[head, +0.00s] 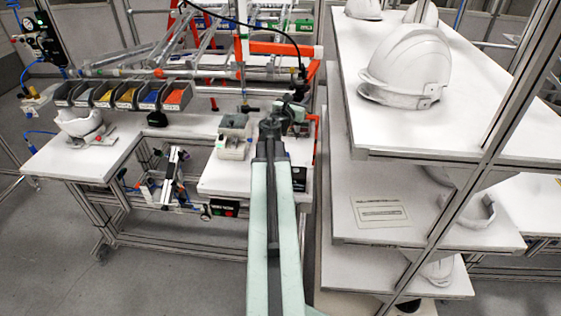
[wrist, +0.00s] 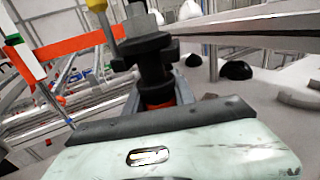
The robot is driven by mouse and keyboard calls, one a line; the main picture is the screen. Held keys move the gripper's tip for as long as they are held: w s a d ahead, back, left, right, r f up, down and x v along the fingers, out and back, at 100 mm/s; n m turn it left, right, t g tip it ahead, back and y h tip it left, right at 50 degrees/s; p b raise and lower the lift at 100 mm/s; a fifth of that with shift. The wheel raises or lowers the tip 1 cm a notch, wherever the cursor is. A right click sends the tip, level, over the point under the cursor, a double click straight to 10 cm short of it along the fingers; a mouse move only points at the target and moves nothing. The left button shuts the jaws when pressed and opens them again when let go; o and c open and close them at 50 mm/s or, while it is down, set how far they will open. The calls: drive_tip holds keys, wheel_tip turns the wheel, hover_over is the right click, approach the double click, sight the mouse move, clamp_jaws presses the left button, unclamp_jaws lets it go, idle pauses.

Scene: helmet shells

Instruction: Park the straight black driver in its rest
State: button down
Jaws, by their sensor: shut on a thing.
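My gripper (head: 270,126) is at the end of my outstretched arm, over the right part of the white workbench. In the wrist view my gripper (wrist: 160,98) is shut on a black, collared, roughly cylindrical body, which looks like the straight black driver (wrist: 153,62). It stands nearly upright in that picture, with a small orange-red part low between the fingers. In the head view the driver is mostly hidden by the gripper and the dark clutter around it. I cannot make out its rest clearly in either view.
Grey boxes (head: 233,135) stand just left of my gripper on the workbench (head: 215,178). A row of small parts bins (head: 125,95) is farther left. The shelf rack (head: 385,130) with white helmet shells (head: 408,70) stands close on the right. Orange-red bars (head: 275,48) rise behind.

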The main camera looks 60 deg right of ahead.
drive_tip(key=s+d, duration=0.3)
drive_tip(key=d, duration=0.2)
drive_tip(key=shift+d, duration=0.3)
drive_tip(key=shift+s, duration=0.1)
drive_tip(key=shift+c, duration=1)
unclamp_jaws()
drive_tip(key=shift+a, duration=0.15)
